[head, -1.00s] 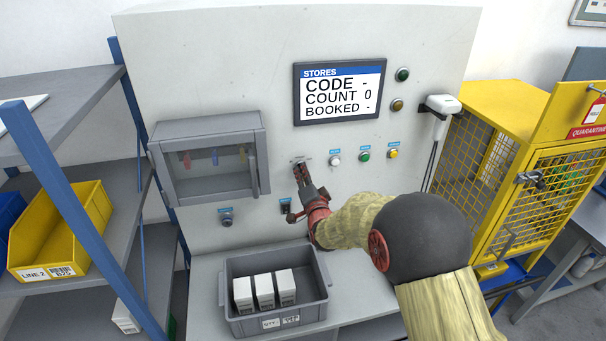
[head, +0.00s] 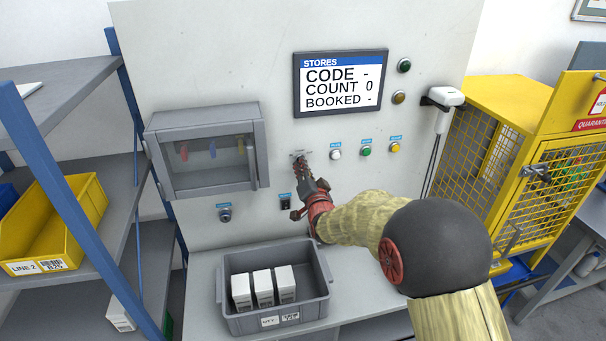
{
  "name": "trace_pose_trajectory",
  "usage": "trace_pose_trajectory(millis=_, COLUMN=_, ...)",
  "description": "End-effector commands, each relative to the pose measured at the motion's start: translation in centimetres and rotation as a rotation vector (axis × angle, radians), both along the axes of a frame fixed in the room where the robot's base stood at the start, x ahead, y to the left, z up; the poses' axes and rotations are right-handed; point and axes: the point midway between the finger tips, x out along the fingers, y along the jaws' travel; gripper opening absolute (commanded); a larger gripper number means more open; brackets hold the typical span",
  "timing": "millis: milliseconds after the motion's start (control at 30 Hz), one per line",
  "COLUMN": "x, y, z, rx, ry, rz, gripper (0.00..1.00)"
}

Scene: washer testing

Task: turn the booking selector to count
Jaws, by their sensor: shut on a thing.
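The booking selector (head: 298,154) is on the grey panel, below the screen and left of a row of small buttons. Most of it is hidden behind my gripper, so its pointer direction cannot be seen. My gripper (head: 299,164) is at the selector with its fingers shut on it. The stores screen (head: 339,83) reads CODE -, COUNT 0, BOOKED -.
A white, a green and a yellow button (head: 395,147) sit right of the selector. A grey key cabinet (head: 207,150) is to the left. Below stands a grey bin (head: 273,318) with white boxes. A scanner (head: 446,97) hangs at the right, beside a yellow cage (head: 507,110).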

Motion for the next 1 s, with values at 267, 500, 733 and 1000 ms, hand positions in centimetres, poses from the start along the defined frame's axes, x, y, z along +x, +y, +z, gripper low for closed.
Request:
trace_pose_trajectory(millis=267, x=-0.01, y=-0.05, z=-0.54, rx=-0.252, ry=-0.073, rz=-0.001, gripper=0.0)
trace_pose_trajectory(millis=500, x=0.01, y=-0.06, z=-0.43, rx=-0.46, ry=-0.133, rz=-0.001, gripper=0.0)
trace_pose_trajectory(millis=733, x=0.01, y=-0.07, z=-0.35, rx=-0.617, ry=-0.176, rz=0.0, gripper=0.0)
trace_pose_trajectory(millis=1000, x=0.02, y=-0.07, z=-0.23, rx=-0.727, ry=-0.208, rz=0.0, gripper=0.0)
